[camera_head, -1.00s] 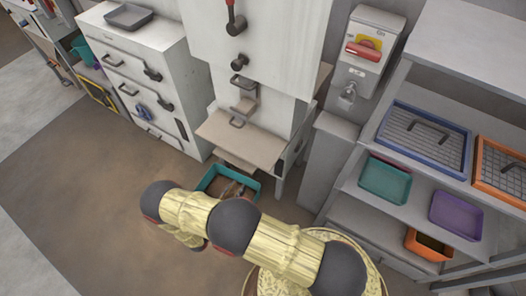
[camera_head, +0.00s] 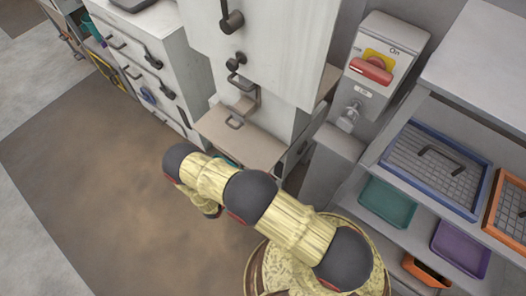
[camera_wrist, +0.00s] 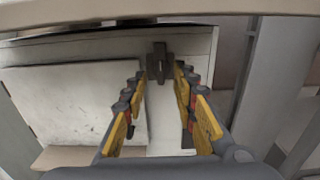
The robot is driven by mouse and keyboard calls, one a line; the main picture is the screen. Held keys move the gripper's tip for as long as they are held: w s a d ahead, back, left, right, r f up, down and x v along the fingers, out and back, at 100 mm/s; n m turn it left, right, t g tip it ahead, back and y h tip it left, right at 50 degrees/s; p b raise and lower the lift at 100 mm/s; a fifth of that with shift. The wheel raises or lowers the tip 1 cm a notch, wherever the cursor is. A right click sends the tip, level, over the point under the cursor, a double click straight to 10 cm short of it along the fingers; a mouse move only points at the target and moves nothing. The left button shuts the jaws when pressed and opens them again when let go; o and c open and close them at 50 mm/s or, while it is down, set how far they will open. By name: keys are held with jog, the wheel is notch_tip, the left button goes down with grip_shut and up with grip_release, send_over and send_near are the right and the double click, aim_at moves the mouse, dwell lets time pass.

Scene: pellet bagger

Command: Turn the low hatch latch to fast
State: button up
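In the wrist view a dark grey latch (camera_wrist: 160,62) sits near the top edge of a pale panel (camera_wrist: 85,85). Its handle appears to point down in the picture. My gripper (camera_wrist: 159,76) is open, its two yellow-and-grey fingers reaching toward the latch, one on each side in the picture. The space between the fingers is empty, and I cannot tell that either finger touches the latch. In the head view the white bagger (camera_head: 262,40) stands ahead. My arm hides its lower part there, and neither the low latch nor my gripper can be made out.
A brown shelf (camera_head: 255,150) juts from the bagger's front above my arm. A switch box with a red handle (camera_head: 371,69) stands right of it, beside a rack with a blue-rimmed tray (camera_head: 411,186). White drawers (camera_head: 135,60) stand left. The floor at left is clear.

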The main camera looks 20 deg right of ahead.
jog(key=shift+b+x, duration=0.45)
jog(key=shift+x, duration=2.3)
jog(key=c, duration=0.3)
jog(key=c, duration=0.4)
grip_shut()
